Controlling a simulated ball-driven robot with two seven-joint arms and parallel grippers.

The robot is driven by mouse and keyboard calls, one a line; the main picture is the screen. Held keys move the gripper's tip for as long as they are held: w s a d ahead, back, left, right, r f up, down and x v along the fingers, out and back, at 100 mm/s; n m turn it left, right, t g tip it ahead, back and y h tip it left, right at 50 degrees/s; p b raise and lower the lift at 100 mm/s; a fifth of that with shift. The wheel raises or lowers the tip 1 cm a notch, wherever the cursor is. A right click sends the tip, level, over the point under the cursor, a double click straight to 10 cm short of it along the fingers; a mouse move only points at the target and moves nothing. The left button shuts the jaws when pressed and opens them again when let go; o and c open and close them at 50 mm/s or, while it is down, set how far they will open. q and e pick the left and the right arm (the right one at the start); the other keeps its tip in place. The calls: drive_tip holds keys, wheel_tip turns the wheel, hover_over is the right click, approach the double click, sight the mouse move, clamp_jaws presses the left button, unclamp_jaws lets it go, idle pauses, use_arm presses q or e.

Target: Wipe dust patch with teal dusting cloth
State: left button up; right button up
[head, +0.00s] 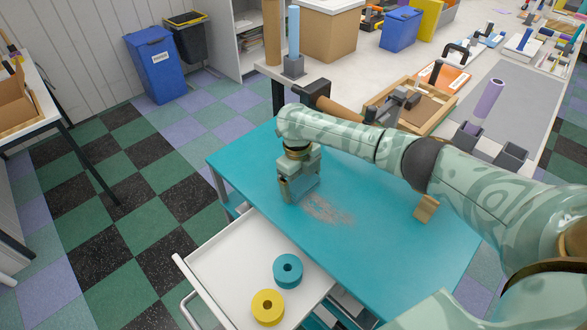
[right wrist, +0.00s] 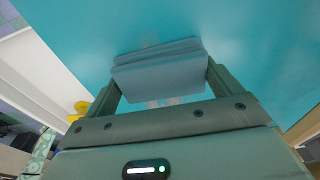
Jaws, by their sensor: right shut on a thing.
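The dust patch (head: 328,209) is a pale, speckled smear on the teal tabletop (head: 375,235). My right gripper (head: 291,196) points down at the tabletop, just left of the patch in the head view. In the right wrist view its two fingers are shut on the folded grey-teal dusting cloth (right wrist: 158,72), which spans between them. A faint pale mark shows just below the cloth there. The gripper mostly hides the cloth in the head view, and I cannot tell whether the cloth touches the surface. My left gripper is not in view.
A white open drawer (head: 228,262) juts out at the front, holding a teal roll (head: 288,284) and a yellow roll (head: 267,322). A small wooden block (head: 426,208) stands on the tabletop under my right arm. A cluttered grey worktable (head: 490,95) lies behind.

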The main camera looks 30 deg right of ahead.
sight(322, 206)
drive_tip(key=shift+s+d+r+p, duration=0.25)
drive_tip(key=shift+s+r+p, duration=0.05)
drive_tip(key=shift+s, duration=0.3)
drive_tip(key=shift+s+d+f, duration=0.1)
drive_tip(key=shift+s+f, duration=0.05)
drive_tip(key=shift+s, duration=0.05)
drive_tip(key=shift+w+f, duration=0.1)
drive_tip(key=shift+f, duration=0.1)
drive_tip(key=s+p, duration=0.1)
drive_tip(key=s+d+p, duration=0.1)
drive_tip(key=s, duration=0.1)
drive_tip(key=s+p, duration=0.1)
drive_tip(key=p, duration=0.1)
drive_tip(key=shift+s+d+r, duration=0.2)
drive_tip(key=shift+s+r, duration=0.1)
drive_tip(key=shift+s+d+f, duration=0.1)
drive_tip(key=shift+s+d, duration=0.05)
drive_tip(key=shift+s, duration=0.15)
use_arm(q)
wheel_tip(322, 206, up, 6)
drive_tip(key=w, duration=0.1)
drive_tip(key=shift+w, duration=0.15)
use_arm(e)
drive_tip(key=shift+f, duration=0.2)
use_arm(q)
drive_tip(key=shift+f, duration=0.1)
